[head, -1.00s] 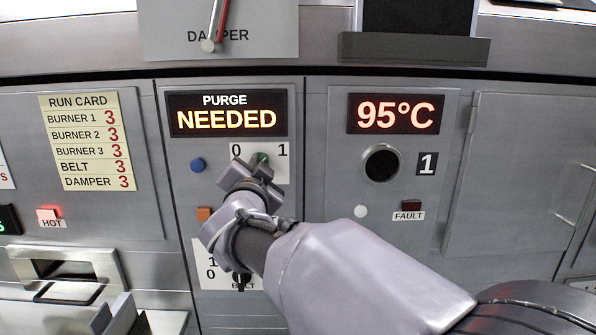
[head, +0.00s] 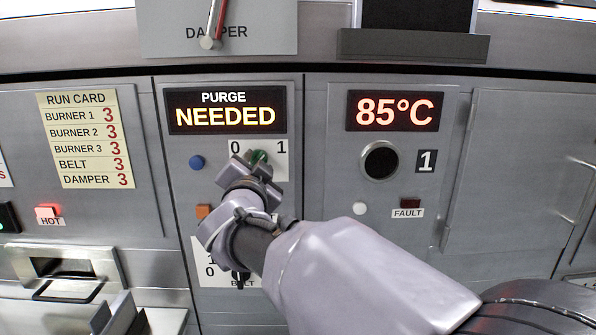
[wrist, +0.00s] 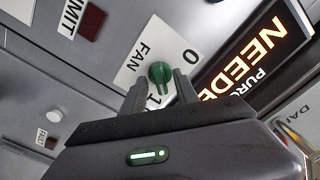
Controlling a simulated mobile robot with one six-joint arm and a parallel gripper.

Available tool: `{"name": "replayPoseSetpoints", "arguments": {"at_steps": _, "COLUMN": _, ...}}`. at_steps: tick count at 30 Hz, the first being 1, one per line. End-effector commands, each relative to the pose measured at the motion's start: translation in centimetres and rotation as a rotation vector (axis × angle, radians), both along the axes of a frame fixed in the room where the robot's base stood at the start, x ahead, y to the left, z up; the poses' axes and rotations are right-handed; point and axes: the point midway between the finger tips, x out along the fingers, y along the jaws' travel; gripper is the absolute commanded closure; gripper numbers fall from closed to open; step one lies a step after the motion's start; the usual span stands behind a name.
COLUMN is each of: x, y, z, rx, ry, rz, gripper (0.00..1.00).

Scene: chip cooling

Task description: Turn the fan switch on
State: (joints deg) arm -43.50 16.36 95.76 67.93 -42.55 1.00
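The fan switch is a green knob (wrist: 160,74) on a white plate marked FAN, 0 and 1 (wrist: 138,66). In the head view the green knob (head: 258,157) shows just beyond my fingertips, partly hidden by them. My gripper (wrist: 159,79) is open, with its two fingers apart and their tips at either side of the knob. I cannot tell whether the fingers touch it. Which mark the knob points to is not clear. The sign above (head: 226,110) reads PURGE NEEDED.
A blue button (head: 196,162) and an orange button (head: 204,211) sit left of the fan plate. The BELT switch (head: 240,279) is below my wrist. A display (head: 395,111) reads 85°C. The HOT lamp (head: 47,212) is lit red.

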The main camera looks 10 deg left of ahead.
Motion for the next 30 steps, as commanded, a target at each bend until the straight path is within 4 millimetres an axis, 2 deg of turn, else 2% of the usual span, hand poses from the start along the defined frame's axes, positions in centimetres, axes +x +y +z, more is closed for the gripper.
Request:
{"name": "replayPoseSetpoints", "arguments": {"at_steps": 4, "x": -2.9, "y": -0.7, "z": 0.2, "rx": -0.001, "ry": -0.001, "rz": 0.003, "gripper": 0.64}}
{"name": "replayPoseSetpoints", "arguments": {"at_steps": 12, "x": -11.6, "y": -2.7, "z": 0.3, "rx": 0.000, "ry": 0.000, "rz": 0.005, "gripper": 0.64}}
{"name": "replayPoseSetpoints", "arguments": {"at_steps": 16, "x": -14.6, "y": -3.4, "z": 0.2, "rx": 0.001, "ry": -0.001, "rz": 0.004, "gripper": 0.64}}
{"name": "replayPoseSetpoints", "arguments": {"at_steps": 21, "x": -16.4, "y": -3.9, "z": 0.1, "rx": 0.001, "ry": 0.000, "rz": 0.001, "gripper": 0.64}}
{"name": "replayPoseSetpoints", "arguments": {"at_steps": 30, "x": -16.5, "y": -4.1, "z": 0.0, "rx": 0.001, "ry": 0.001, "rz": 0.001, "gripper": 0.64}}
